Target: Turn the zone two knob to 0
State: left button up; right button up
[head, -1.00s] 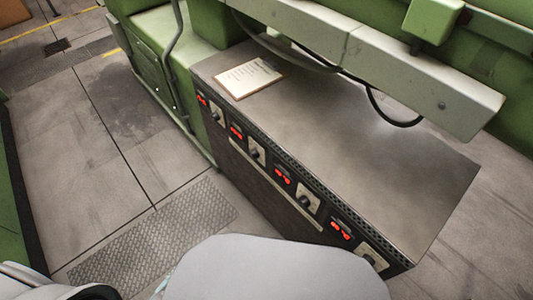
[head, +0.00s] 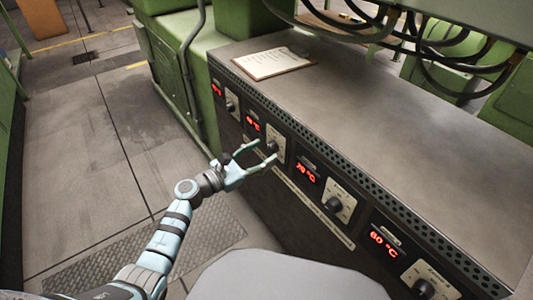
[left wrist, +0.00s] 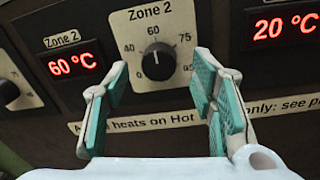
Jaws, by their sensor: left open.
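The zone two knob (left wrist: 157,63) is a black round knob on a pale plate labelled "Zone 2" in the left wrist view. Its white pointer line points up toward 60. The zone two display (left wrist: 72,62) left of it reads 60 °C in red. In the head view the knob (head: 272,147) is the second from the left on the panel. My left gripper (head: 265,153) is open and empty in front of it, its fingers spread to either side. In the left wrist view the gripper (left wrist: 160,82) sits slightly below the knob, apparently not touching it. My right gripper is not in view.
Another display (left wrist: 284,27) reads 20 °C to the right, with its knob (head: 333,204) beyond. A further knob (head: 424,289) sits nearest. A clipboard (head: 273,63) lies on the cabinet top (head: 400,110). Cables (head: 440,50) hang above. Floor at left is clear.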

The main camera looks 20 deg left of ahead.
pick_arm(q)
jog(key=shift+x, duration=1.3)
jog(key=shift+a, duration=0.1)
jog(key=c, duration=1.1)
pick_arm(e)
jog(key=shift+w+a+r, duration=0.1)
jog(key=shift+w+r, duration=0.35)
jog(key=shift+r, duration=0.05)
pick_arm(q)
jog(key=shift+c, duration=0.2)
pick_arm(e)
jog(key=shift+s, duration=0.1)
